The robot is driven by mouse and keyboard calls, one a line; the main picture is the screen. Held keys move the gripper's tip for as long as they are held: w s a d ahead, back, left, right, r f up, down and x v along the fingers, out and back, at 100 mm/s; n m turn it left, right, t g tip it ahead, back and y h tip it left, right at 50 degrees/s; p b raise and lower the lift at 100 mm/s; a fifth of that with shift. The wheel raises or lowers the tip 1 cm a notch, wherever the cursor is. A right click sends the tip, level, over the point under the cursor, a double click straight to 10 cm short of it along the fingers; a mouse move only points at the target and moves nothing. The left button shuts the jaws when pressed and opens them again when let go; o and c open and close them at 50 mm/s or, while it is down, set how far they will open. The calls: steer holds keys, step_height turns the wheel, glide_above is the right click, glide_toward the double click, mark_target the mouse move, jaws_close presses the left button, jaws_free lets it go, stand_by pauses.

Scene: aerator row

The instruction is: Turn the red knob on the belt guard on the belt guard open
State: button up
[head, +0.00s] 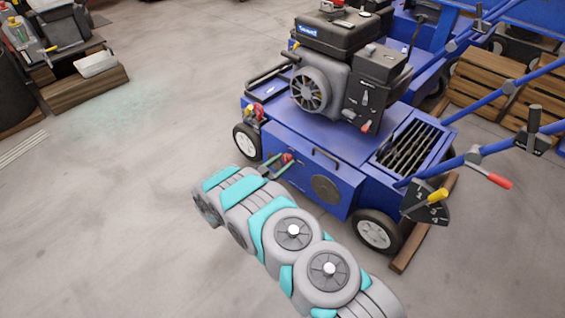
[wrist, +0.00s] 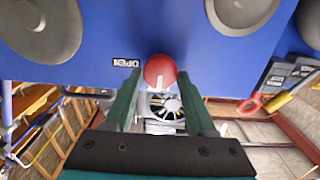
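The red knob (head: 288,158) is on the front face of the blue belt guard (head: 308,172), near its left end in the head view. In the wrist view the knob (wrist: 160,72) is round with a white mark pointing down the picture. An upside-down OPEN label (wrist: 126,62) is on the blue face left of it. My gripper (head: 279,165) is at the knob. In the wrist view its green fingers (wrist: 160,76) stand on either side of the knob, open, with narrow gaps; firm contact does not show.
The blue aerator's engine (head: 325,80) rises above the guard. A second red part (head: 258,111) sits left on the machine, near a wheel (head: 247,142).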

jaws_close()
steer(key=shift+m, duration=0.3)
steer(key=m, duration=0.3)
steer(key=shift+m, duration=0.3)
steer(key=m, duration=0.2)
steer(key=m+b, duration=0.1)
steer(key=m, duration=0.1)
steer(key=shift+s+d+f+m+b, duration=0.1)
steer(key=shift+f+m+b, duration=0.05)
steer(key=shift+m+b, duration=0.15)
steer(key=m+b, duration=0.2)
steer(key=m, duration=0.2)
steer(key=shift+f+b, duration=0.2)
steer(key=shift+b, duration=0.1)
steer(key=m+b, duration=0.4)
steer(key=m, duration=0.1)
steer(key=shift+d+r, duration=0.1)
